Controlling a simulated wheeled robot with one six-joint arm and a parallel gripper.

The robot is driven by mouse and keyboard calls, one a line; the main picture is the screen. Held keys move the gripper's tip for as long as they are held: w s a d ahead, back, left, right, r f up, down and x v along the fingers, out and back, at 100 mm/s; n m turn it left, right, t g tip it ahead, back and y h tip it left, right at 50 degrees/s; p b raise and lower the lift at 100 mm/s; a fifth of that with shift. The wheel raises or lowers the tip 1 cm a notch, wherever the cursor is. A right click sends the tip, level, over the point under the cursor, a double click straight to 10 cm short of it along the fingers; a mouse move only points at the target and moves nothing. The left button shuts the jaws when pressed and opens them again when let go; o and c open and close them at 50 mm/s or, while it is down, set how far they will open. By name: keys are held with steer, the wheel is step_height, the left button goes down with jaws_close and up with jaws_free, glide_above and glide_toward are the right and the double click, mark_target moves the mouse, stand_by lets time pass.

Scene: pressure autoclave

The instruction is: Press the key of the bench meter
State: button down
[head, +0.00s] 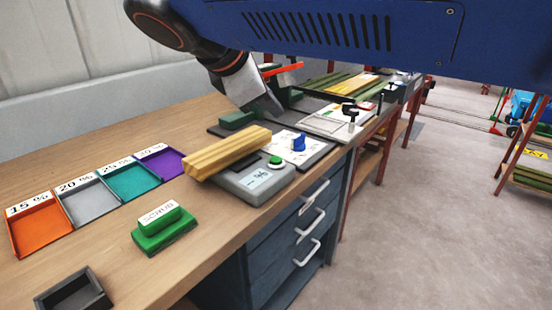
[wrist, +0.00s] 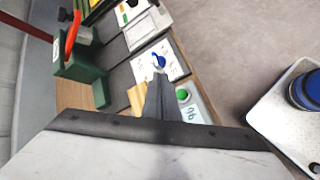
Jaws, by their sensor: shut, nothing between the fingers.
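The bench meter (head: 255,183) is a grey box with a small display and a round green key (head: 275,161) on its top right. The key also shows in the wrist view (wrist: 182,94), just right of my fingers, with part of the meter (wrist: 196,109) beside it. A ridged wooden block (head: 227,152) lies on or over the meter's back left part; the key is uncovered. My gripper (head: 268,110) is shut and empty, above the bench behind the meter. In the wrist view its fingers (wrist: 159,78) hide part of the meter.
A white panel with a blue knob (head: 299,143) stands right behind the meter. A green scrub block (head: 160,228), coloured trays (head: 104,190) and a dark open box (head: 74,294) occupy the left bench. A green fixture (wrist: 82,65) stands left of my fingers.

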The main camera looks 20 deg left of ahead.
mark_target(272, 161)
steer(key=shift+f, duration=4.1)
steer(key=shift+f, duration=0.15)
steer(key=shift+f, duration=0.25)
steer(key=shift+f, duration=0.45)
steer(key=shift+r, duration=0.9)
steer(key=shift+r, duration=2.5)
